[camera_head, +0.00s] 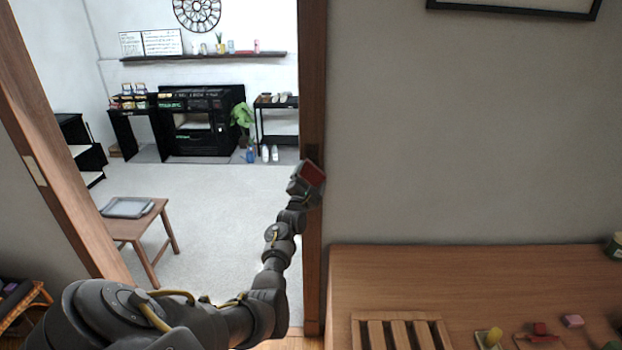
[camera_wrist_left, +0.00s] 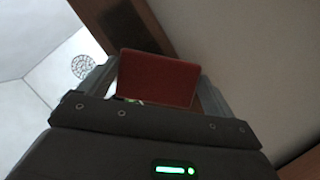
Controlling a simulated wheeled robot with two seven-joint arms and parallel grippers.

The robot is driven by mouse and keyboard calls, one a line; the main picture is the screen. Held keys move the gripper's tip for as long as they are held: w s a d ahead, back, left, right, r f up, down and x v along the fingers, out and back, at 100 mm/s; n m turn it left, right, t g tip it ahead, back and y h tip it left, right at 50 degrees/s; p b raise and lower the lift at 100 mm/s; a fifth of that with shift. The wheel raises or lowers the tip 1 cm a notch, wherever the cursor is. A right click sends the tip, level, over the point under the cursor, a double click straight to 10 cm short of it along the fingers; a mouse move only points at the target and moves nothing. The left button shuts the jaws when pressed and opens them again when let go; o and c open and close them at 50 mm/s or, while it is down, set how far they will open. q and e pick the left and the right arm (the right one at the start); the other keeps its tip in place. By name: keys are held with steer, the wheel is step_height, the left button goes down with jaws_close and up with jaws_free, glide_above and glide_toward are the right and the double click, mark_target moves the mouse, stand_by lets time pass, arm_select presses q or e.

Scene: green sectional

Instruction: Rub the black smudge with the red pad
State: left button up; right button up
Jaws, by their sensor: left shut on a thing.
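My left gripper (camera_head: 305,182) is shut on the red pad (camera_head: 313,172), at the right post of the doorway (camera_head: 313,60). In the left wrist view the red pad (camera_wrist_left: 158,78) stands between the two fingers, its flat red face showing. A dark patch (camera_head: 312,151) shows on the post just above the pad; I cannot tell surely whether it is the black smudge. The wrist view shows a dark area (camera_wrist_left: 133,24) on the wood beyond the pad. Whether the pad touches the post cannot be told. My right gripper is not in view.
A wooden table (camera_head: 360,275) at the lower right holds a slatted wooden rack (camera_head: 400,318) and several small items. A grey wall (camera_head: 460,130) lies right of the doorway. Beyond the doorway are open pale floor and a small wooden table (camera_head: 150,222) with a tray.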

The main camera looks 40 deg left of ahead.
arm_select(q)
steer(key=shift+r+p, duration=1.25)
steer(key=shift+r, duration=0.6)
steer(key=shift+r, duration=0.15)
steer(key=shift+a+r+p, duration=0.15)
steer(key=shift+r+p, duration=1.3)
steer(key=shift+r, duration=0.35)
steer(key=shift+r, duration=0.1)
step_height(320, 180, up, 2)
steer(key=shift+r+p, duration=0.1)
steer(key=shift+p, duration=0.9)
steer(key=shift+r, duration=0.55)
steer(key=shift+f, duration=0.2)
